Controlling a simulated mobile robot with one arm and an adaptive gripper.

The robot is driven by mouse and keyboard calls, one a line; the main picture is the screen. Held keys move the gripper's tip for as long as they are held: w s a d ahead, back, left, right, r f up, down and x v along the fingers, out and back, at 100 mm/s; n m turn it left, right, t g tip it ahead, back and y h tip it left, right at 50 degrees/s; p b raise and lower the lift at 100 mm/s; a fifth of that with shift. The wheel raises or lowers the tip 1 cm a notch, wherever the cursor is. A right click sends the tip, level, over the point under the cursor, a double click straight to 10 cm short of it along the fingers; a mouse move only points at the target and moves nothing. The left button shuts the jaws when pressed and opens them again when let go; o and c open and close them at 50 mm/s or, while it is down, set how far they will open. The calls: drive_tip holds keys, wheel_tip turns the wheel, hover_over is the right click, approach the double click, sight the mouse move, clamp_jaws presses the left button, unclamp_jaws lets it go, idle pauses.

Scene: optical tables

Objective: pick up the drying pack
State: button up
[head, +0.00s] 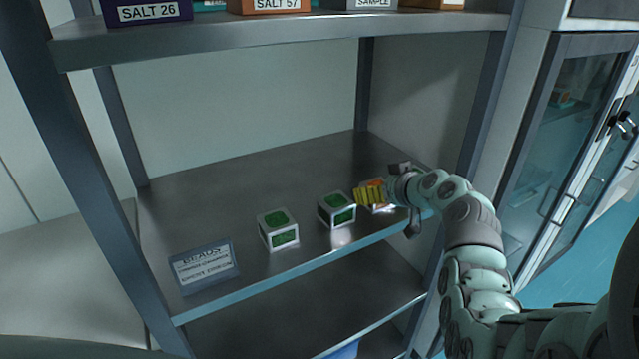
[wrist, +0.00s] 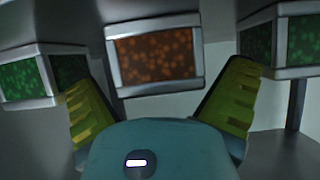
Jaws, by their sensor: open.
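A white-framed box with orange beads (wrist: 155,55) is ahead of my gripper in the wrist view, between and beyond the fingertips. In the head view it is mostly hidden behind my gripper (head: 370,195). Two like boxes with green beads, one nearer the middle (head: 278,230) and one closer to my gripper (head: 337,209), stand to the left on the same shelf. The wrist view shows green-bead boxes at left (wrist: 22,80) and right (wrist: 300,42). My gripper's yellow fingers (wrist: 162,105) are apart with nothing between them.
A sign headed BEADS (head: 204,267) stands at the shelf's left front; its smaller lines are blurred. The metal shelf (head: 230,200) is bare behind the boxes. An upper shelf (head: 290,34) holds labelled boxes. A shelf post (head: 490,90) and glass-door cabinet (head: 570,140) are at right.

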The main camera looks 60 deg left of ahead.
drive_tip(key=shift+s+a+f, duration=0.1)
drive_tip(key=shift+a, duration=0.05)
drive_tip(key=shift+c, duration=0.3)
drive_tip(key=c, duration=1.2)
